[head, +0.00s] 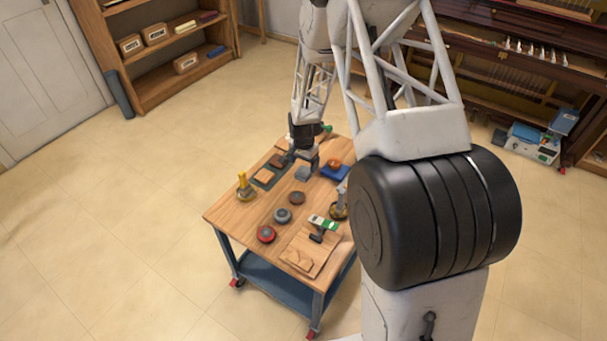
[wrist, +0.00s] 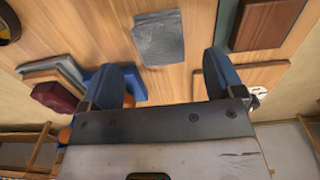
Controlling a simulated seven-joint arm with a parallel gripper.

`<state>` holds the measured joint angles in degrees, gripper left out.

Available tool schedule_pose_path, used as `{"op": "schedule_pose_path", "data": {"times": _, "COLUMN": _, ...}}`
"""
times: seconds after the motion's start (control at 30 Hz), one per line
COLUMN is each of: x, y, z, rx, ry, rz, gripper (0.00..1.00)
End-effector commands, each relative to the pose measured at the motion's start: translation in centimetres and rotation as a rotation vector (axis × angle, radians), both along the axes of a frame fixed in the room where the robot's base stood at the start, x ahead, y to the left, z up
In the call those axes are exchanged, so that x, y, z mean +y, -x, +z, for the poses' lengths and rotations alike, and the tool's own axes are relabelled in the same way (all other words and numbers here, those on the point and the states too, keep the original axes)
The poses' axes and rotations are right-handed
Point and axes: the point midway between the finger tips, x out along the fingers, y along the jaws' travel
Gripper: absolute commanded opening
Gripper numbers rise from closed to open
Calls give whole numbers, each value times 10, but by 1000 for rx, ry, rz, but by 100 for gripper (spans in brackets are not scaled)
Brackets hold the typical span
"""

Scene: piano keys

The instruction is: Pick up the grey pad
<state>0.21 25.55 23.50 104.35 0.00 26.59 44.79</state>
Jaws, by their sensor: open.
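The grey pad (head: 302,174) lies on the wooden table, close to my gripper (head: 303,158). In the wrist view the grey pad (wrist: 160,40) is a flat, squarish piece with a mottled surface, lying on bare wood. My gripper (wrist: 166,75) is open, with its two blue-grey fingers well apart and nothing between them. The pad shows ahead of the fingertips, sideways between them, and apart from both. The height of the fingers above the table is hard to tell.
A blue item (head: 335,172) with an orange piece lies right of the pad. A dark tray (head: 268,177) with brown blocks lies left. Round grey (head: 283,215), brown (head: 297,197) and red (head: 266,234) pieces sit nearer. A yellow-topped stand (head: 245,187) is at the left edge.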

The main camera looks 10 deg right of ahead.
Motion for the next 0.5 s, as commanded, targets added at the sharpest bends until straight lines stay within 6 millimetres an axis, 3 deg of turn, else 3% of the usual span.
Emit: {"op": "schedule_pose_path", "data": {"times": 0.5, "x": 1, "y": 0, "z": -42, "rx": 3, "ry": 0, "rz": 0, "gripper": 87}}
